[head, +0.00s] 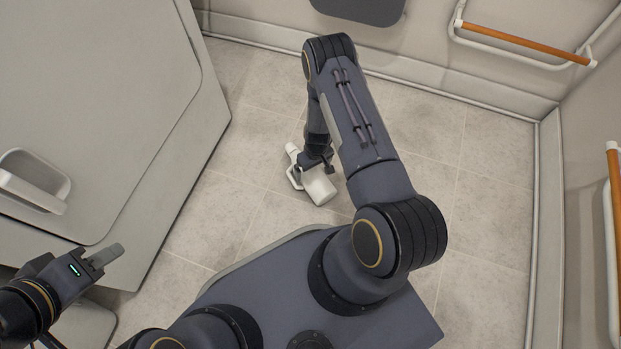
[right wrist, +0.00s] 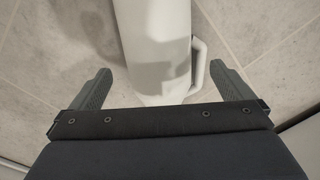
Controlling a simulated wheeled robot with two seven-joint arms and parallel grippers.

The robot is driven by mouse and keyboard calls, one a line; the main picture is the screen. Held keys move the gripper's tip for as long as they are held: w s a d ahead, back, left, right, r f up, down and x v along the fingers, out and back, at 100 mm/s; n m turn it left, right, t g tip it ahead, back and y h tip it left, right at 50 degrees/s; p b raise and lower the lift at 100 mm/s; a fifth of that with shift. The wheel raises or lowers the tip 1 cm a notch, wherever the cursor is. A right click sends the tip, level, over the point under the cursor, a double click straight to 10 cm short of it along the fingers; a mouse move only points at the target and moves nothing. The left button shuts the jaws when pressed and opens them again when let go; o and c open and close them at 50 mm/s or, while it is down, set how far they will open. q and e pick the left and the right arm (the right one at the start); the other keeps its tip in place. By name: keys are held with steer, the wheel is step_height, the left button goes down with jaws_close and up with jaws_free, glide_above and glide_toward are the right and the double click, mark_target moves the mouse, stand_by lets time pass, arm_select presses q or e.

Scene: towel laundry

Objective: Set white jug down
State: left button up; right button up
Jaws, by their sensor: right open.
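The white jug (head: 320,189) is at the tiled floor in the middle of the head view, below my right forearm, which partly covers it. In the right wrist view the jug's pale body (right wrist: 155,40) runs down between my fingers, with its handle (right wrist: 199,65) on the right side. My right gripper (right wrist: 161,84) is open, with one finger on each side of the jug and visible gaps to both. I cannot tell whether the jug stands fully upright. My left gripper (head: 103,257) is at the lower left, away from the jug; its finger gap is not clear.
A large grey cabinet-like panel (head: 90,110) with a handle (head: 35,185) fills the left. Orange-barred rails (head: 525,42) are on the walls at the upper right and right. Tiled floor (head: 480,185) is clear right of my arm.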

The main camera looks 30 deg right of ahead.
mark_target(312, 173)
arm_select(q)
steer(key=shift+f+b, duration=1.45)
steer(key=shift+f, duration=0.1)
arm_select(e)
steer(key=shift+w+a+f, duration=0.1)
steer(key=shift+f, duration=1.2)
steer(key=shift+w+f, duration=0.1)
steer(key=shift+f, duration=1.15)
arm_select(q)
steer(key=shift+f, duration=0.15)
arm_select(e)
steer(key=shift+f, duration=0.1)
steer(key=c, duration=1.5)
arm_select(q)
steer(key=shift+r, duration=0.2)
arm_select(e)
steer(key=shift+r, duration=0.2)
steer(key=shift+c, duration=0.2)
